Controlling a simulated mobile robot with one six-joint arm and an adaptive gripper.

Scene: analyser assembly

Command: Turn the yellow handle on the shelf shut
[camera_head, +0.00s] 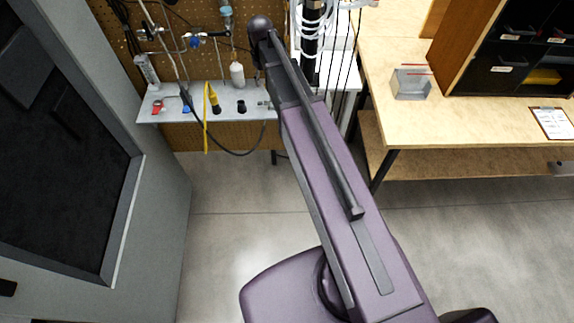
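A small grey shelf (173,115) is fixed to the pegboard wall at the upper left. A yellow piece (212,97) that looks like the yellow handle stands on it, with a dark part at its lower end. It is too small to tell whether it is turned open or shut. A thin yellow strip or hose (206,130) hangs down over the shelf's front edge beside it. My arm rises from the bottom middle towards the shelf's right end. Its dark far joint is above and right of the yellow piece. My gripper cannot be made out.
A black cable (235,152) loops below. A large grey cabinet (160,220) stands left; a wooden bench (440,125) stands right. Floor between is clear.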

